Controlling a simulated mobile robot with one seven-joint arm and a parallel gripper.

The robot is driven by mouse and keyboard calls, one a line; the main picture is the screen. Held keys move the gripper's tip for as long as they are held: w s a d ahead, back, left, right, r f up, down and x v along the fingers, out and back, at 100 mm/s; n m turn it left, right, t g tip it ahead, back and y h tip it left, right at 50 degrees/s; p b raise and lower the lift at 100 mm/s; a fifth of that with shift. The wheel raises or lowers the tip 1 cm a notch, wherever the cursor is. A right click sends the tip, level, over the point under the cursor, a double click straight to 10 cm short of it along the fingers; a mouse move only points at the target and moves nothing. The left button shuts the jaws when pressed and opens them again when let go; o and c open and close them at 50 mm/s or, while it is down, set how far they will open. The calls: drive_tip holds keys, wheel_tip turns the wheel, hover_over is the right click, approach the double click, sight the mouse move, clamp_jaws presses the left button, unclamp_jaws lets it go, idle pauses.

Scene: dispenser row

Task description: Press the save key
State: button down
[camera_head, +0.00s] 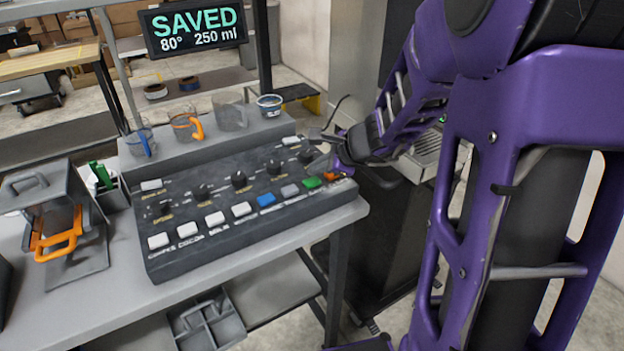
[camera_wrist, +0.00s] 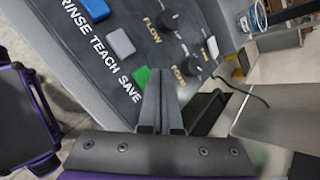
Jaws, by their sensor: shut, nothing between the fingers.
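The save key is the green key (camera_head: 312,183) near the right end of the front row on the dark control panel (camera_head: 215,192). In the wrist view the green key (camera_wrist: 141,76) sits beside the printed word SAVE. My gripper (camera_head: 318,163) is shut and empty, above the panel's right end. In the wrist view my gripper's fingertips (camera_wrist: 160,72) lie just right of the green key; I cannot tell whether they touch anything. The display (camera_head: 195,27) reads SAVED, 80°, 250 ml.
The grey teach key (camera_head: 290,191) and blue rinse key (camera_head: 266,199) lie left of the green key. Black knobs (camera_head: 239,179) stand behind them. Several jugs and cups (camera_head: 186,124) stand on the back ledge. A machine with an orange handle (camera_head: 57,240) stands at left.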

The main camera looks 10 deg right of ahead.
sight(316, 182)
wheel_tip(316, 182, up, 5)
drive_tip(key=p, duration=0.3)
drive_tip(key=shift+p, duration=0.4)
drive_tip(key=shift+w, duration=0.1)
